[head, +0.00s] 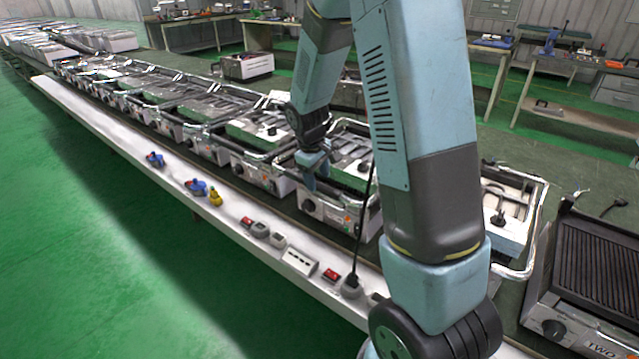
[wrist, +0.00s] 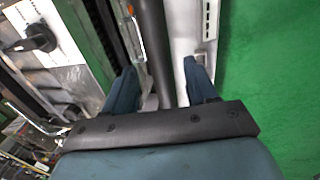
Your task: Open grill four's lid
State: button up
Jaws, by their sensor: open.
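A row of silver grills with black-handled lids runs along the long bench. My gripper (head: 313,172) is at the front left of one closed-looking grill (head: 345,208), near its upper edge. I cannot read a number on this grill, so I cannot tell whether it is grill four. In the wrist view my gripper (wrist: 160,70) is open, with its two blue fingers apart. A dark round bar (wrist: 155,40), seemingly a lid handle, passes between them. I cannot tell whether either finger touches it.
A grill marked TWO (head: 585,285) stands open-plated at the right front. The white bench ledge (head: 130,135) carries blue and yellow plugs (head: 197,187), sockets and a black cable. Green floor (head: 90,230) lies clear at the left.

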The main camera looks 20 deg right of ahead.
jog(key=shift+w+d+f, duration=0.1)
jog(key=shift+d+f, duration=0.1)
jog(key=shift+f, duration=1.1)
jog(key=shift+c, duration=0.5)
grip_shut()
